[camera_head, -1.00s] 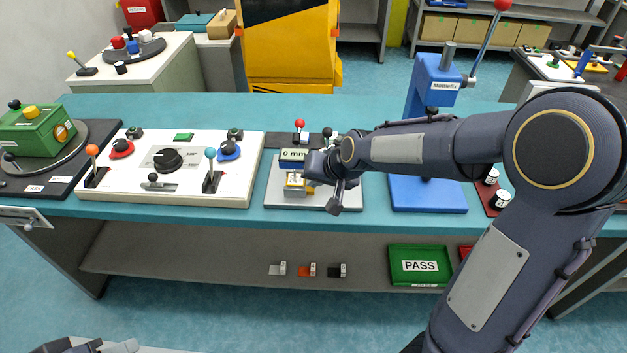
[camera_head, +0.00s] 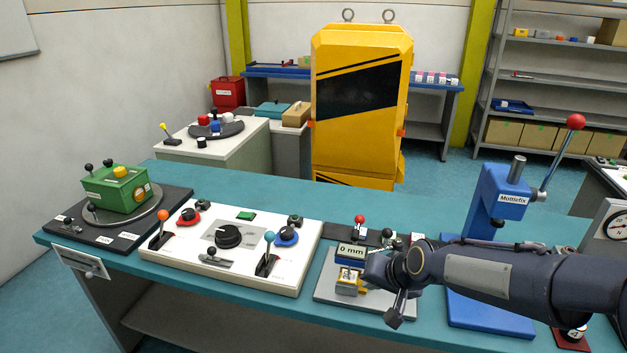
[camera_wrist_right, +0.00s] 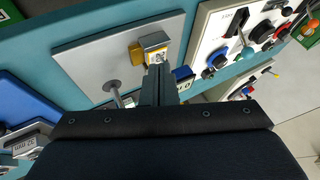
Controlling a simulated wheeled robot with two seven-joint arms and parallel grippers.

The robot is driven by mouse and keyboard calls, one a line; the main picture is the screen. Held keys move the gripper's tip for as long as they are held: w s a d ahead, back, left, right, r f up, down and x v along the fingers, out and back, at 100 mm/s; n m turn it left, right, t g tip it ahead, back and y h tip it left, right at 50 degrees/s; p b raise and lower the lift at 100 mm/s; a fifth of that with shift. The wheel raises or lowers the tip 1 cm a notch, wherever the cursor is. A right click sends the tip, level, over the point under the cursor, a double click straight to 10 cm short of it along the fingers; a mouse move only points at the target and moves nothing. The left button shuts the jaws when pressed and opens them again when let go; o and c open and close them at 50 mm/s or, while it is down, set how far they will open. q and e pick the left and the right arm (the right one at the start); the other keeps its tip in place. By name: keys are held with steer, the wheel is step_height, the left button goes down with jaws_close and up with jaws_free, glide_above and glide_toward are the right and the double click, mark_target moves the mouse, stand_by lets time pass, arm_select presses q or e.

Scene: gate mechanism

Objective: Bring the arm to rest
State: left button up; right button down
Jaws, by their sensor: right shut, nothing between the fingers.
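My right arm comes in from the right in the head view. Its gripper (camera_head: 372,275) is low over the grey plate (camera_head: 330,298) of the "0 mm" display (camera_head: 351,253). In the right wrist view the fingers (camera_wrist_right: 158,75) are shut and empty. Their tips are close to a small silver-and-yellow block (camera_wrist_right: 153,42) on the plate; whether they touch it I cannot tell. The block also shows in the head view (camera_head: 347,280), just left of the gripper. My left gripper is not in view.
A white control panel (camera_head: 225,270) with levers and knobs lies left of the plate. A blue "Mottlefix" press (camera_head: 500,200) with a red-knobbed lever stands behind my right arm. A green box (camera_head: 118,190) stands at the bench's left end. A yellow cabinet (camera_head: 360,140) stands behind the bench.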

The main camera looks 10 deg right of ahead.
steer(key=s+r+n+g+y, duration=0.1)
steer(key=s+r+n, duration=0.2)
steer(key=s, duration=2.1)
steer(key=shift+s+d, duration=0.35)
steer(key=shift+s, duration=0.05)
